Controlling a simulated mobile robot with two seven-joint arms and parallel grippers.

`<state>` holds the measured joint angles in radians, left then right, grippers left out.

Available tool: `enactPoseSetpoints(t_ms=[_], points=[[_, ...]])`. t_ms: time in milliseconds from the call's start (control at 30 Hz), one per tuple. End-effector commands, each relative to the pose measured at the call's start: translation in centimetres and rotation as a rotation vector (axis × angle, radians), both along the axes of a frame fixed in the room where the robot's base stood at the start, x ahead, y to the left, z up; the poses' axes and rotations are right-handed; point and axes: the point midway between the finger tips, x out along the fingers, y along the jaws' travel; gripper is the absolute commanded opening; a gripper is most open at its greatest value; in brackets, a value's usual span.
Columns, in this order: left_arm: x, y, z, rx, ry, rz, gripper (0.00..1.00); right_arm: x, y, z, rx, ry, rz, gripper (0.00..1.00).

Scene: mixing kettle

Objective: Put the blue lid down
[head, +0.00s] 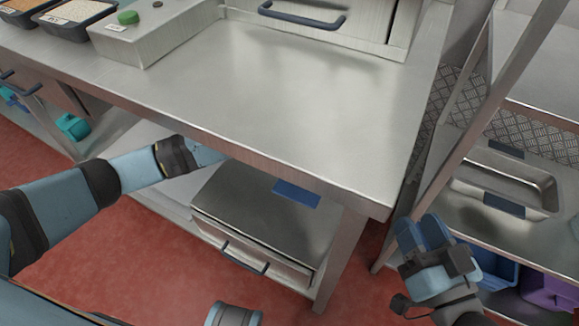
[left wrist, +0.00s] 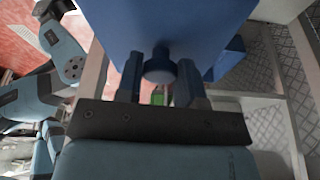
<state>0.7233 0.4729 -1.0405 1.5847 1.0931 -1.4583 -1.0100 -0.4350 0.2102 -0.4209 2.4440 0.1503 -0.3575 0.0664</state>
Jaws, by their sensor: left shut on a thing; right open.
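My left gripper (left wrist: 160,76) is shut on the round knob of the blue lid (left wrist: 165,25), which fills the top middle of the left wrist view. In the head view my left arm reaches under the front edge of the metal table, and the tabletop hides that gripper. I cannot tell whether the lid touches anything. My right gripper (head: 428,238) is open and empty at the lower right, beside the rack.
The metal tabletop (head: 270,100) is largely bare. A box with a green button (head: 128,17) and food trays (head: 70,18) stand at its back left. The low cabinet (head: 255,230) is under the table. A metal pan (head: 520,180) and blue and purple bins (head: 545,291) are on the right rack.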

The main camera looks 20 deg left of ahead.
Motion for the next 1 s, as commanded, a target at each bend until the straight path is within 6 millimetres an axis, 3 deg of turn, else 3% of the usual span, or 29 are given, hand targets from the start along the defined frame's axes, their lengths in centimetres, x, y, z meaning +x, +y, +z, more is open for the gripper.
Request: enactPoseSetpoints(t_ms=[167, 467, 700, 1000], points=[[-0.2, -0.2, -1.8, 0.001, 0.003, -0.025, 0.11, 0.0, 0.1, -1.0, -0.01, 0.019, 0.008, 0.43], [-0.2, -0.1, -9.8, 0.002, 0.003, -0.023, 0.11, 0.0, 0.3, -5.6, -0.085, 0.121, 0.052, 0.43], [-0.2, -0.2, -14.9, 0.001, 0.002, -0.023, 0.11, 1.4, -0.5, -5.1, -0.173, -0.027, 0.036, 0.43], [-0.2, -0.2, -17.3, 0.0, 0.001, -0.022, 0.11, 2.0, -0.9, -4.9, -0.212, -0.095, 0.026, 0.43]])
